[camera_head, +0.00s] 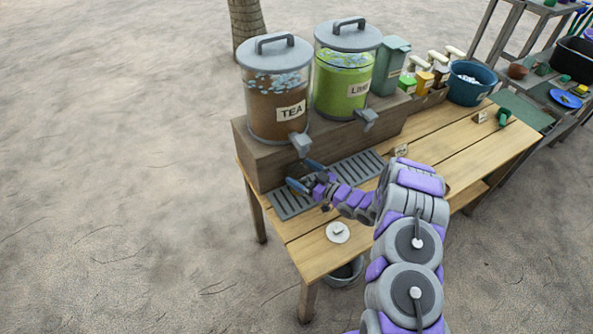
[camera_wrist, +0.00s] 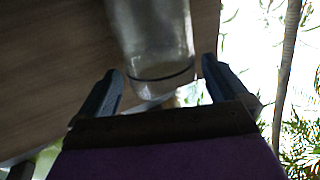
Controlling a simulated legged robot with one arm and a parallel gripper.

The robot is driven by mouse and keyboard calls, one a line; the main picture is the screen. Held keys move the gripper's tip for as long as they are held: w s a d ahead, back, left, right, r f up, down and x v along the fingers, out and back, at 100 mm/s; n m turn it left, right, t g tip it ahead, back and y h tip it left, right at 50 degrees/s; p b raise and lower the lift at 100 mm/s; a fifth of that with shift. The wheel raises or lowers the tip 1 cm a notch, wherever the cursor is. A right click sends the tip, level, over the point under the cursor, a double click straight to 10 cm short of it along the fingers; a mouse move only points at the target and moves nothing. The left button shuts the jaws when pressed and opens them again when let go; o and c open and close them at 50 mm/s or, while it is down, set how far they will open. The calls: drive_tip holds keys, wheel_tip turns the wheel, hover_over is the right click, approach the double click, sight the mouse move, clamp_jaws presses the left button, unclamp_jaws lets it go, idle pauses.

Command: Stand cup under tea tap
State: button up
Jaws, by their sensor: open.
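The tea dispenser (camera_head: 275,100) stands on a wooden riser, and its grey tap (camera_head: 300,143) juts out over a grey slatted drip tray (camera_head: 291,205). My gripper (camera_head: 299,176) is open just below the tea tap, low over the tray and pointing at the riser. In the wrist view, a pale, see-through-looking cylinder (camera_wrist: 155,45) with a dark ring near its lower end shows between and beyond the spread fingers (camera_wrist: 165,92). It looks like a clear cup, but I cannot tell for sure. No cup stands out in the head view, where the fingers hide part of the tray.
The lime dispenser (camera_head: 343,80) and its tap (camera_head: 368,119) are to the right, above a second drip tray (camera_head: 357,166). A white disc (camera_head: 338,232) lies near the table's front left corner. A blue tub (camera_head: 470,83) stands farther back. The table's front right (camera_head: 480,160) is mostly clear.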

drive_tip(key=shift+w+p+v, duration=0.3)
drive_tip(key=shift+p+v, duration=0.55)
drive_tip(key=shift+v, duration=4.7)
drive_tip(key=w+d+r+m+h, duration=0.2)
drive_tip(key=w+d+r+h, duration=0.5)
drive_tip(key=r+h, duration=0.1)
drive_tip(key=s+d+r+m+g+h, duration=0.2)
drive_tip(key=s+d+r+m+h, duration=0.2)
drive_tip(key=s+d+r+h, duration=0.45)
drive_tip(key=s+a+r+m+g, duration=0.1)
drive_tip(key=s+a+r+g, duration=0.1)
drive_tip(key=s, duration=1.2)
drive_tip(key=s+a+r+m+g+y, duration=0.1)
drive_tip(key=s+r+g, duration=0.3)
drive_tip(key=s, duration=1)
drive_tip(key=s+a+r+m+g, duration=0.3)
drive_tip(key=s+r, duration=0.2)
drive_tip(key=s, duration=0.9)
drive_tip(key=shift+r, duration=0.3)
